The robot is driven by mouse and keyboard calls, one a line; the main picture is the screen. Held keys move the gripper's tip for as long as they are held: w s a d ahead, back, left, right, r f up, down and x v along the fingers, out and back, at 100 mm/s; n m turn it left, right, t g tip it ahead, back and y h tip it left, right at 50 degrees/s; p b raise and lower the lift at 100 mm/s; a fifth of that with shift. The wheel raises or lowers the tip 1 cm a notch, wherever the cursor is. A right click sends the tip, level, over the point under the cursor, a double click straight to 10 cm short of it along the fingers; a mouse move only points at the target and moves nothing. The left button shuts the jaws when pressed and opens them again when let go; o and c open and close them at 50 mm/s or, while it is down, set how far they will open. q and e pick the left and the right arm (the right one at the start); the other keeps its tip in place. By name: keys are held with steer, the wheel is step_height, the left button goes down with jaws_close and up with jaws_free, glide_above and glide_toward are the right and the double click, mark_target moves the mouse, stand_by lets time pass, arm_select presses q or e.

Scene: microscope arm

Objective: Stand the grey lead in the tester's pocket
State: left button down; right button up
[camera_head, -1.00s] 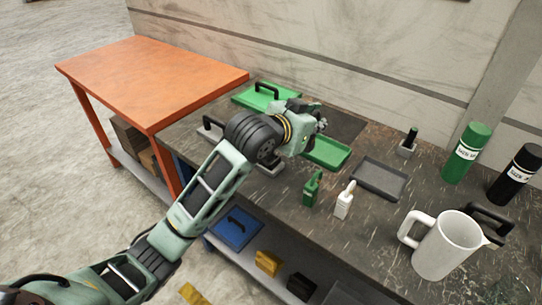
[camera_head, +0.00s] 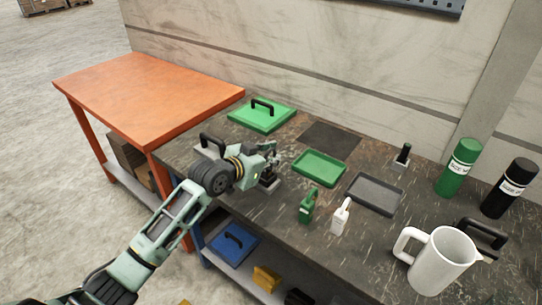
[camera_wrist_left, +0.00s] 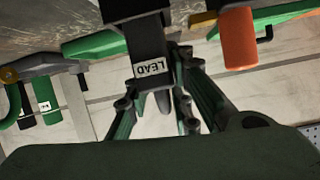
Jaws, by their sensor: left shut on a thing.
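My left gripper (camera_head: 268,160) is shut on the dark grey lead, low over a small grey block (camera_head: 268,187) on the bench. The lead (camera_wrist_left: 149,45) shows in the left wrist view with a white label reading LEAD, between the gripper fingers (camera_wrist_left: 160,100). Its far end meets a wider dark block (camera_wrist_left: 135,8) at the top edge of that view. I cannot tell whether it is seated in a pocket. A similar grey block (camera_head: 401,165) with a dark upright piece stands farther right. My right gripper is not in view.
A green tray (camera_head: 320,168), a grey tray (camera_head: 375,194), a green bottle (camera_head: 308,206) and a white bottle (camera_head: 341,216) are on the bench right of the gripper. A white mug (camera_head: 440,262) and two cylinders stand farther right. A green lid (camera_head: 262,114) lies behind.

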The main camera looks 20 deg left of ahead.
arm_select(q)
steer(key=c, duration=2.1)
jaws_free()
steer(key=shift+f, duration=0.15)
steer(key=o, duration=0.6)
steer(key=shift+c, duration=0.2)
steer(key=shift+r, duration=0.25)
steer(key=b+v, duration=0.1)
steer(key=v, duration=1.1)
steer(key=shift+f, duration=0.15)
